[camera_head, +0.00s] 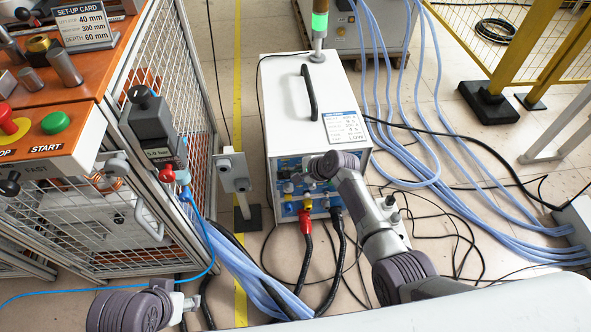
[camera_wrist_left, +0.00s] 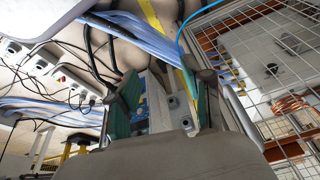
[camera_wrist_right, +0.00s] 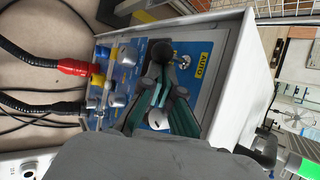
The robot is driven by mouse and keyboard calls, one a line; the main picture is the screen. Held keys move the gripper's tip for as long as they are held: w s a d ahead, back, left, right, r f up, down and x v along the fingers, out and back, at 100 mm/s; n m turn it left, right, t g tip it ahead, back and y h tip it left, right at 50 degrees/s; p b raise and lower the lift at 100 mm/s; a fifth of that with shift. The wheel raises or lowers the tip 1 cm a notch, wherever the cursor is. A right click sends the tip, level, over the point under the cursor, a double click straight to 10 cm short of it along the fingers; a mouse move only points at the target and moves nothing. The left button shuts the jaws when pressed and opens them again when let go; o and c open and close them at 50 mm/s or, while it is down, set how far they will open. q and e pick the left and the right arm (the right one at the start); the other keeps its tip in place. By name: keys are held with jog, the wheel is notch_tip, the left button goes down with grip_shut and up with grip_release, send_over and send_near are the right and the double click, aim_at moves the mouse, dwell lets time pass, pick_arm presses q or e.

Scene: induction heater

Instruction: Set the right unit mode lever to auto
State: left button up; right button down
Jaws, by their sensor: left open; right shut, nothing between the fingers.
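The white unit (camera_head: 290,95) stands on the floor with its blue connector panel facing me. In the right wrist view, a lever with a black ball knob (camera_wrist_right: 162,52) sits on that panel, beside a yellow AUTO label (camera_wrist_right: 204,60). My right gripper (camera_wrist_right: 158,82) is shut and empty, its fingertips close to the knob; I cannot tell whether they touch it. In the head view my right wrist (camera_head: 337,165) hides much of the panel and the lever. My left gripper (camera_wrist_left: 160,88) is open and empty, away from the lever, low at the left in the head view.
A grey post with knobs (camera_head: 233,172) stands left of the unit. The caged workbench (camera_head: 165,60) is farther left. Red (camera_wrist_right: 75,67) and black cables leave the panel. Blue hoses (camera_head: 440,120) and dark cables cover the floor to the right.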

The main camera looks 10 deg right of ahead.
pick_arm(q)
jog(key=shift+r, duration=0.2)
pick_arm(e)
jog(key=shift+a+r, duration=0.1)
pick_arm(q)
jog(key=s+p+x, duration=0.1)
jog(key=p+x, duration=0.1)
jog(key=x, duration=0.7)
jog(key=shift+g, duration=0.3)
pick_arm(e)
jog(key=shift+r+g, duration=0.2)
jog(key=shift+g, duration=0.8)
pick_arm(q)
jog(key=shift+f, duration=0.15)
notch_tip(320, 180, down, 7)
jog(key=s+p, duration=0.1)
jog(key=p, duration=0.1)
pick_arm(e)
jog(key=shift+w+r, duration=0.15)
jog(key=shift+r, duration=0.7)
pick_arm(q)
jog(key=shift+w+r, duration=0.1)
jog(key=shift+r, duration=0.15)
